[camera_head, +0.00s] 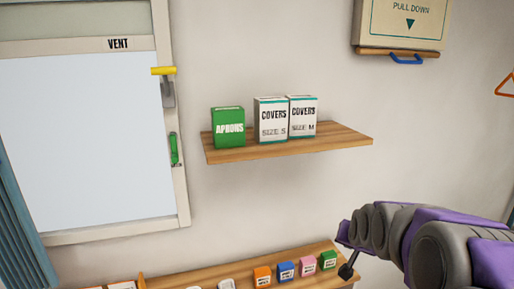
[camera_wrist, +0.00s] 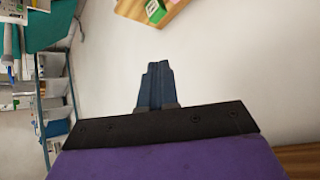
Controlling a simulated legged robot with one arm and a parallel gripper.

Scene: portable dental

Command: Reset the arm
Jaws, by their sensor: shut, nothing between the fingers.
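My arm (camera_head: 410,240), grey and purple, reaches in from the lower right in the head view. Its far end is near the right part of the lower wooden shelf, but the fingers are hard to make out there. In the wrist view my gripper (camera_wrist: 157,75) shows its two dark fingers together, shut and empty. They point toward the pale wall, with no object touching them.
A wall shelf (camera_head: 345,142) holds a green APRONS box (camera_head: 229,128) and two COVERS boxes (camera_head: 271,120). Several small coloured boxes stand on the lower shelf (camera_head: 240,285). A VENT window (camera_head: 85,130) is at left, a PULL DOWN panel (camera_head: 405,22) at upper right.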

